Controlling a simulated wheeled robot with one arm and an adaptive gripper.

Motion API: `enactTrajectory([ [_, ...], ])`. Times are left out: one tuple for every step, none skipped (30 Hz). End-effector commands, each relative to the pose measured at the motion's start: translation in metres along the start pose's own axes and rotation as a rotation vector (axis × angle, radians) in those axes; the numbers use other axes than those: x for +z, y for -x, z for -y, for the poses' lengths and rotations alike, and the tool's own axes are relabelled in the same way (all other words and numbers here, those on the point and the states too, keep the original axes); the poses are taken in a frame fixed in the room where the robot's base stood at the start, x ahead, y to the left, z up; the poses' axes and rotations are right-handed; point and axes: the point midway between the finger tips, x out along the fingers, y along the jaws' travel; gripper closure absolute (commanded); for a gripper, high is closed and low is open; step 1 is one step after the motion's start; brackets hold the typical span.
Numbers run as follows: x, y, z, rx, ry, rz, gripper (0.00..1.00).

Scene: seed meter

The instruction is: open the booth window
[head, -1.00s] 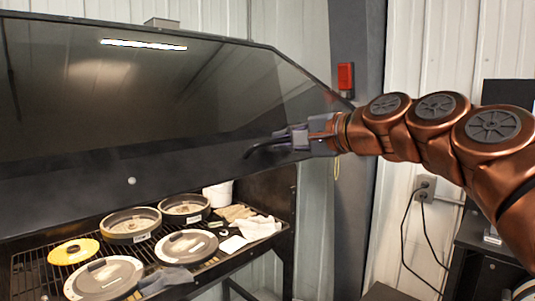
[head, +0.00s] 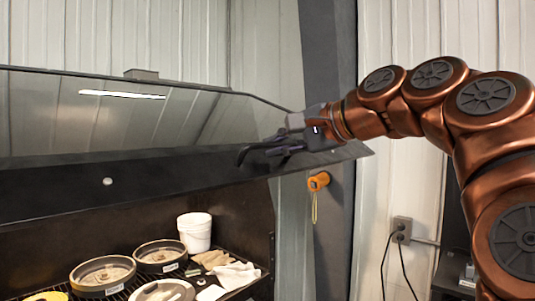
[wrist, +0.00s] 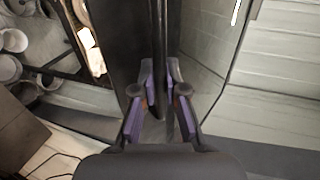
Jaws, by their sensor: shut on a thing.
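The booth window (head: 150,115) is a wide tinted pane with a dark lower border, tilted outward over the booth, with a gap below it. My gripper (head: 262,154) is at the right part of its lower border. The exact contact at the fingertips is partly hidden.
Inside the booth, round pans (head: 103,274), a white bucket (head: 195,232) and pale gloves (head: 236,275) sit on a dark rack. An orange holder (head: 318,181) hangs on the grey post (head: 336,225) right of the window. A wall outlet (head: 401,229) has cables.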

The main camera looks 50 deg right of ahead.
Motion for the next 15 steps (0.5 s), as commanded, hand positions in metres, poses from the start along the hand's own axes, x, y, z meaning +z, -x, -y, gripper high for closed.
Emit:
enactTrajectory([
  [-0.003, 0.003, 0.004, 0.004, 0.000, -0.007, 1.00],
  [-0.003, 0.004, 0.005, 0.008, -0.001, -0.008, 1.00],
  [-0.003, 0.006, 0.006, 0.013, -0.002, -0.009, 1.00],
  [-0.003, 0.007, 0.007, 0.016, -0.003, -0.009, 1.00],
  [-0.004, 0.008, 0.008, 0.018, -0.003, -0.010, 1.00],
  [-0.004, 0.009, 0.009, 0.020, -0.003, -0.011, 1.00],
  [-0.004, 0.010, 0.009, 0.020, -0.003, -0.013, 1.00],
  [-0.004, 0.011, 0.010, 0.021, -0.003, -0.014, 1.00],
  [-0.005, 0.012, 0.011, 0.022, -0.003, -0.015, 1.00],
  [-0.005, 0.013, 0.011, 0.022, -0.003, -0.016, 1.00],
  [-0.005, 0.013, 0.012, 0.023, -0.003, -0.016, 1.00],
  [-0.005, 0.013, 0.012, 0.023, -0.003, -0.017, 1.00],
  [-0.005, 0.014, 0.012, 0.024, -0.003, -0.017, 1.00],
  [-0.005, 0.014, 0.012, 0.024, -0.003, -0.017, 1.00],
  [-0.005, 0.014, 0.012, 0.024, -0.003, -0.017, 1.00],
])
